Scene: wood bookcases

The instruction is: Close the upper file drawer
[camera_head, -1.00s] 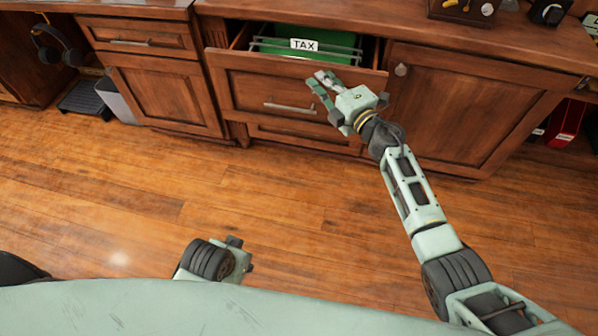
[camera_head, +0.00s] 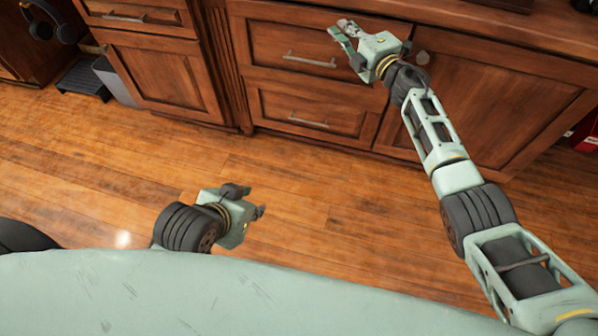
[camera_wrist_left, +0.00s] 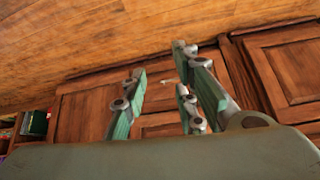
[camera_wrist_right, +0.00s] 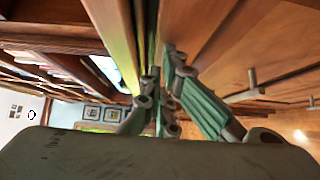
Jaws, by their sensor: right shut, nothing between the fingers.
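The upper file drawer (camera_head: 285,42) has a brown wood front with a metal handle (camera_head: 308,60). My left gripper (camera_head: 260,202) is open and empty, low over the floor, away from the drawer.
A lower drawer (camera_head: 310,112) is shut beneath. A cabinet door (camera_head: 490,90) is to the right, another (camera_head: 165,75) to the left. A grey bin (camera_head: 115,82) and hanging headphones (camera_head: 42,25) are at far left. The wood floor (camera_head: 300,190) ahead is clear.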

